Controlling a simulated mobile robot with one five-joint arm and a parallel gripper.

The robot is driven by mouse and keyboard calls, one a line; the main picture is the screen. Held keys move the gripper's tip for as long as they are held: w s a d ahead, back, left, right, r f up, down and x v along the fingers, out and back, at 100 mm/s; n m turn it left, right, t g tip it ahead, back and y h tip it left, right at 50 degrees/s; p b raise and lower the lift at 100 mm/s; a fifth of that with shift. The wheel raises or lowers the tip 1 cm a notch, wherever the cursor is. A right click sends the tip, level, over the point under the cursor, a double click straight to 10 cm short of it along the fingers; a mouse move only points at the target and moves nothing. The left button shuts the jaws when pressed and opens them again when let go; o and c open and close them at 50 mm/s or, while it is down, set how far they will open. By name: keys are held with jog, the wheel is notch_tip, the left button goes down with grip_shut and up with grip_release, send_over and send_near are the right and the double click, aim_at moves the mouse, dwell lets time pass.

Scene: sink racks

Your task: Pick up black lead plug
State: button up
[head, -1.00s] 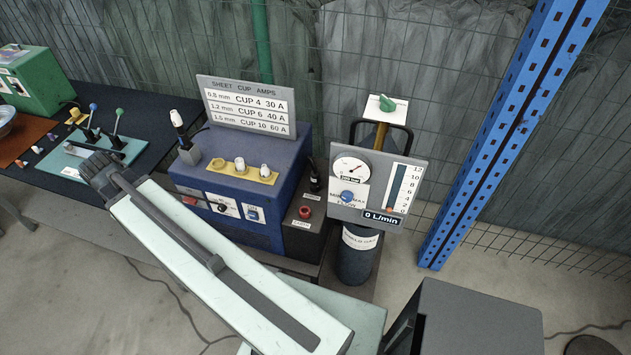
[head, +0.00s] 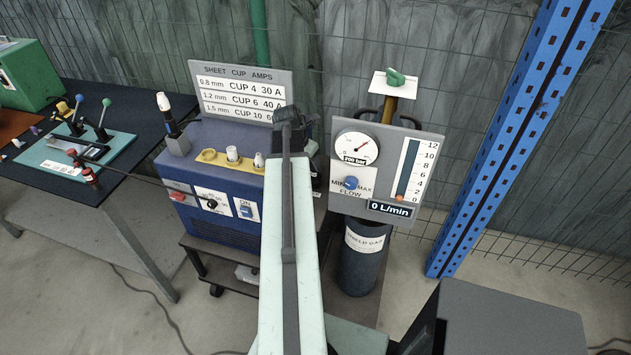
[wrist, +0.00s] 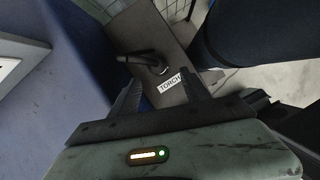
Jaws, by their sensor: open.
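In the wrist view a black plug (wrist: 152,63) lies against a grey panel beside a white label reading TORCH. I cannot tell whether it is seated in a socket. My gripper (wrist: 160,78) is open, with its two dark fingers reaching toward the panel on either side of the plug's near side. Nothing is between the fingertips. In the head view my arm stands in front of the panel and hides the plug and the fingers.
The blue welder (head: 215,185) stands left of my arm. A dark gas cylinder (head: 362,262) with a gauge board (head: 380,170) stands close on the right. A blue post (head: 500,150) is farther right.

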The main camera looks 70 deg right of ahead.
jog(key=b+x, duration=0.2)
jog(key=shift+d+f, duration=0.1)
jog(key=shift+f, duration=0.25)
jog(key=b+x, duration=0.5)
jog(key=shift+w+d, duration=0.1)
jog(key=shift+d, duration=0.25)
jog(key=shift+r, duration=0.15)
grip_shut()
notch_tip(320, 180, up, 18)
jog(key=p, duration=1.7)
jog(key=shift+f+p, duration=0.25)
jog(key=shift+p, duration=0.1)
